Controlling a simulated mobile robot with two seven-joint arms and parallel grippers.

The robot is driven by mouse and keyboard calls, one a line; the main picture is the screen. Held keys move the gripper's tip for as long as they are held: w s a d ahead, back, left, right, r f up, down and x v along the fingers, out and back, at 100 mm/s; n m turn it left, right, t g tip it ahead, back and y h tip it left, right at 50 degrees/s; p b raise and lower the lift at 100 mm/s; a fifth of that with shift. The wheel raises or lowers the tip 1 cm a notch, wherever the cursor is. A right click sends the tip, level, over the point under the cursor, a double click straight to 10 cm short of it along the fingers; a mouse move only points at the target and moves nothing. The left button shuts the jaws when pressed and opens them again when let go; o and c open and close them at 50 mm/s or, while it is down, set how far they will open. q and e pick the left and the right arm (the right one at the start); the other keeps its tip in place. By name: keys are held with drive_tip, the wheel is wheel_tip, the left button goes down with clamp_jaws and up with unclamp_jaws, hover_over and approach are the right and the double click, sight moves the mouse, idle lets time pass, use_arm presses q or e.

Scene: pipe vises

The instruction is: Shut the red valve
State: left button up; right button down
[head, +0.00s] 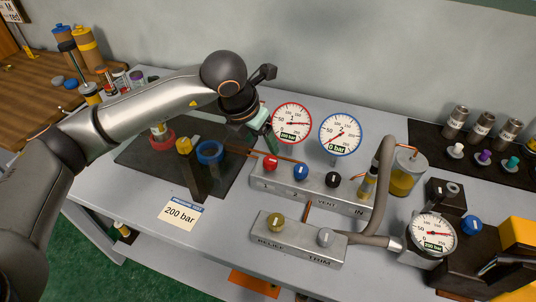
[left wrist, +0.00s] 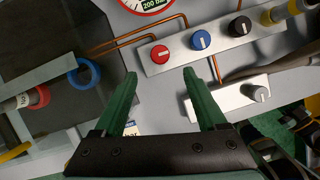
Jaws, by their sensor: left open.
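The red valve (head: 270,163) is a round knob with a white mark, at the left end of the upper grey manifold block (head: 340,196). It also shows in the left wrist view (left wrist: 160,54), ahead of the fingertips and roughly between them. My left gripper (head: 270,143) is above and just behind the red valve in the head view, with its green fingers pointing down. In the left wrist view its two fingers (left wrist: 160,77) stand apart with nothing between them. The fingers do not appear to touch the knob. My right gripper is not in view.
Blue (head: 301,172) and black (head: 333,180) knobs share the block. Gauge 1 (head: 292,122) reads 200 bar and gauge 2 (head: 340,134) 0 bar. A lower block (head: 298,239) has two knobs. A hose (head: 381,190) rises at right. A 200 bar card (head: 181,214) lies left.

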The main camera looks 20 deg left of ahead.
sight(270, 160)
use_arm(q)
drive_tip(key=p+x, duration=0.1)
drive_tip(key=x, duration=0.8)
drive_tip(key=shift+f, duration=0.2)
drive_tip(key=shift+c, duration=0.3)
clamp_jaws()
